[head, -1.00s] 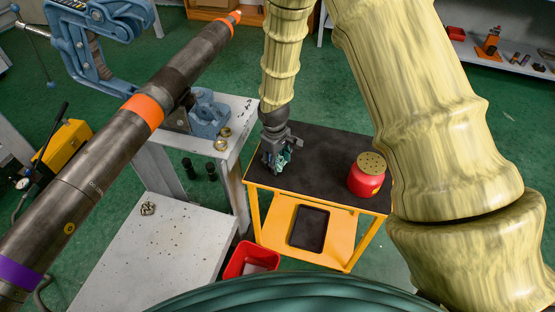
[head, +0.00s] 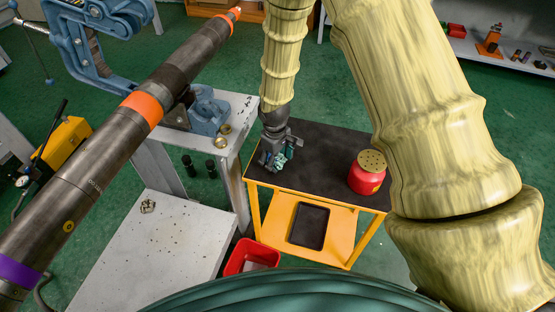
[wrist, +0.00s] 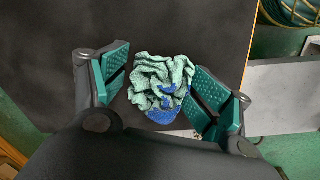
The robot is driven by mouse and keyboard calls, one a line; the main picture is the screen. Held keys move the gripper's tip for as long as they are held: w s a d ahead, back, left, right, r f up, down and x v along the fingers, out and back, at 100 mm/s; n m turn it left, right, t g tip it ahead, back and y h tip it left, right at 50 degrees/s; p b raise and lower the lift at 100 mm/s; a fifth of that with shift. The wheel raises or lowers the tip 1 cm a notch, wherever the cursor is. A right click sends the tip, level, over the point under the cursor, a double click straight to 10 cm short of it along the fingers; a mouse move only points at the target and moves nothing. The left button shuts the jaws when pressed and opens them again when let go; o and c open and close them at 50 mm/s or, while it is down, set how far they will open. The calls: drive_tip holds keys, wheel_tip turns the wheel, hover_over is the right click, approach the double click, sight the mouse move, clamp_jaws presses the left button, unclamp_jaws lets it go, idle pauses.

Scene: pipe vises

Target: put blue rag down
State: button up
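A crumpled rag (wrist: 160,85), pale teal with blue patches, shows between my fingers in the wrist view, over the dark tabletop. My gripper (wrist: 157,88) has its two teal-padded fingers spread wide on either side of the rag. A narrow gap shows at the left pad; the rag's right side lies close to the right pad, and I cannot tell if they touch. In the head view my gripper (head: 275,160) points down at the left part of the black-topped cart (head: 320,150). The rag is mostly hidden there among the fingers.
A red can with a perforated tan lid (head: 367,173) stands on the cart's right side. A grey bench with a blue vise (head: 208,112) is close on the left. A red bin (head: 250,258) sits on the floor below. The cart's middle is clear.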

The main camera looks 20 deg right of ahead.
wheel_tip(320, 180, up, 13)
drive_tip(key=b, duration=0.1)
drive_tip(key=shift+s+a, duration=0.15)
drive_tip(key=shift+a, duration=0.2)
idle(0.3)
drive_tip(key=shift+d, duration=0.1)
idle(0.3)
